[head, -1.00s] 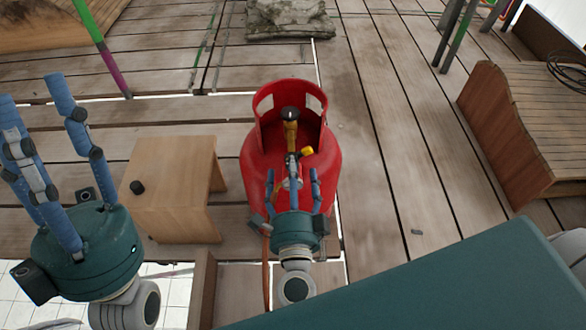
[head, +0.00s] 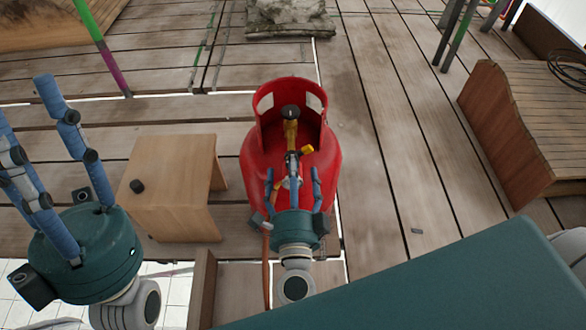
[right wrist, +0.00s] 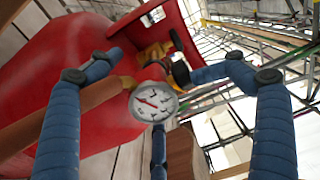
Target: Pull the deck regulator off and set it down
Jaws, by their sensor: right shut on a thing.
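A red gas cylinder (head: 250,160) with an open collar stands on the deck. A brass valve (head: 291,130) with a black top knob (head: 290,111) sits inside the collar. The regulator (head: 293,160) is at the valve's near side, with a yellow lever (head: 307,150). In the right wrist view its round white gauge (right wrist: 154,102) faces the camera, by the valve's brass (right wrist: 155,52). My right gripper (head: 292,177) is shut on the regulator; its fingers lie either side of it. I cannot tell whether regulator and valve are apart. My left gripper (head: 60,140) is open and empty.
An orange hose (head: 266,270) runs down near my right gripper. A green surface (head: 430,290) fills the lower right.

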